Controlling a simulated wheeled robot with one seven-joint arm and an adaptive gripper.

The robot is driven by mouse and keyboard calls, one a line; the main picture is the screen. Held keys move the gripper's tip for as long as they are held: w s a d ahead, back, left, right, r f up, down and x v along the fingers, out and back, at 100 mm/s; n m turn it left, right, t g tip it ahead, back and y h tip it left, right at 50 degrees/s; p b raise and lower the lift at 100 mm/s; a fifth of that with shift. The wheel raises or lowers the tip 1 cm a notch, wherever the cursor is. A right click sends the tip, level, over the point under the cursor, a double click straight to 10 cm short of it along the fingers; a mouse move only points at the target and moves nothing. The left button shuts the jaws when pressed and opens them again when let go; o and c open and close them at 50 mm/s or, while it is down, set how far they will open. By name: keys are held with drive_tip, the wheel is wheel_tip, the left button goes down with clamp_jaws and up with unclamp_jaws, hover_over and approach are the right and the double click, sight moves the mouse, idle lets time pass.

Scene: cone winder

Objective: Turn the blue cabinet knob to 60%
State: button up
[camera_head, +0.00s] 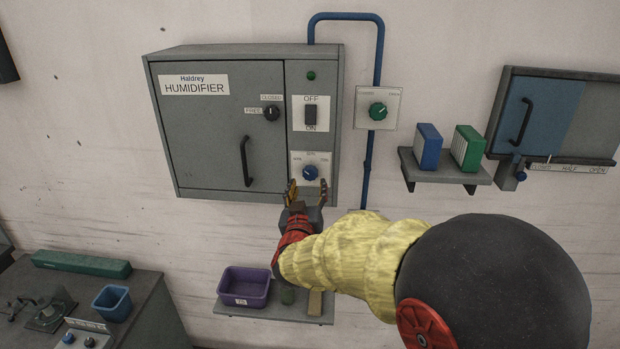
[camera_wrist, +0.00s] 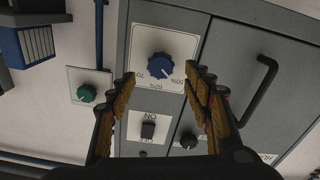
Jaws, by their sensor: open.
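The blue knob (camera_head: 310,172) sits on a white scale plate (camera_head: 326,157) low on the right side of the grey humidifier cabinet (camera_head: 210,140). It also shows in the upside-down wrist view (camera_wrist: 160,66), with "60%" at the middle of its scale. Its pale mark there points down and right, between the 60% label and the right-hand label, which is hard to read. My gripper (camera_head: 307,186) is open in front of the knob. In the wrist view the knob lies between the two fingers (camera_wrist: 160,73), with a gap on each side; contact is not visible.
Above the knob are an off/on switch (camera_head: 311,115) and a green lamp (camera_head: 311,76). The cabinet door has a black knob (camera_head: 271,113) and a protruding handle (camera_head: 246,161). A green knob (camera_head: 377,110) sits right of the cabinet; a shelf with a purple bin (camera_head: 244,286) is below.

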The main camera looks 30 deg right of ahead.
sight(310, 176)
drive_tip(key=p+x, duration=0.1)
drive_tip(key=x, duration=0.5)
drive_tip(key=shift+w+d+f, duration=0.1)
drive_tip(key=shift+w+d, duration=0.05)
drive_tip(key=shift+w, duration=0.1)
drive_tip(key=shift+c, duration=0.9)
drive_tip(key=c, duration=1)
